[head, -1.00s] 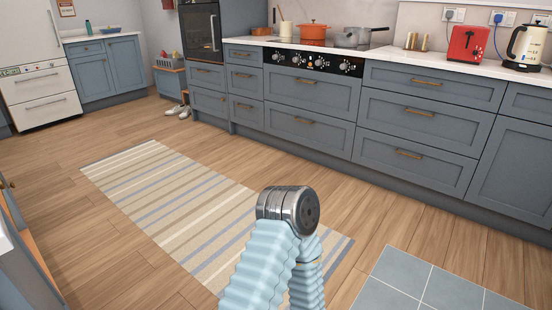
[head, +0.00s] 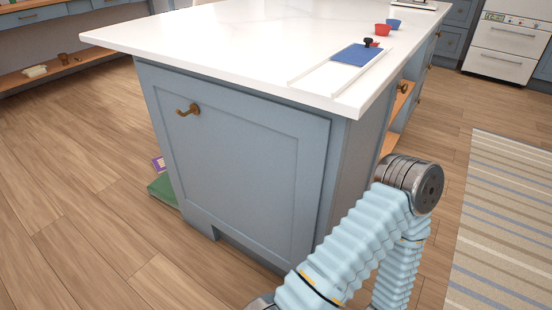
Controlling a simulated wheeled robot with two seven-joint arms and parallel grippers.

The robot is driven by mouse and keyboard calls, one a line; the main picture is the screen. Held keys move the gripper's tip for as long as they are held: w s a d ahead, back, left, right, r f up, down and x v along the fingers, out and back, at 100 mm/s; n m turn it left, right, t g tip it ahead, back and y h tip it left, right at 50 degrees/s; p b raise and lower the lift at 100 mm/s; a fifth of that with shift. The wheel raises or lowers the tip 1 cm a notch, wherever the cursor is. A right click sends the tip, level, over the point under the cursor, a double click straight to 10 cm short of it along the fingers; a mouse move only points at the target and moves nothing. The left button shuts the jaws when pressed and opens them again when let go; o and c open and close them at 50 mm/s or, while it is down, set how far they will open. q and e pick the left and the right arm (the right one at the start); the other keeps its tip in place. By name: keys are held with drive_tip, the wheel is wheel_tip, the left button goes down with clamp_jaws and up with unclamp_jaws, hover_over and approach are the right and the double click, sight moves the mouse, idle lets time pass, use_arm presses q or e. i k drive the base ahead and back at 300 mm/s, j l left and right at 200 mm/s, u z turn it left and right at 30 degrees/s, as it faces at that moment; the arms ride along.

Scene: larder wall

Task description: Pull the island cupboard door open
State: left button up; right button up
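The island cupboard door (head: 240,165) is a blue-grey framed panel on the near end of the island, under the white worktop (head: 230,40). It looks shut. Its small brass handle (head: 187,110) is at the door's upper left corner, with nothing touching it. One of my arms, in a pale blue ribbed sleeve, reaches up from the bottom right and bends at a metal joint in front of the island's right corner. It hides part of the island's right side. Neither gripper shows in the head view.
On the worktop are a blue board (head: 355,57), a red cup (head: 382,30) and a blue cup (head: 393,23). A green item (head: 162,190) and a purple one (head: 158,163) are by the island's left side. Wooden floor is clear at left; a striped rug (head: 500,220) lies right.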

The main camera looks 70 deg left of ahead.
sight(367, 136)
drive_tip(key=u, duration=1.6)
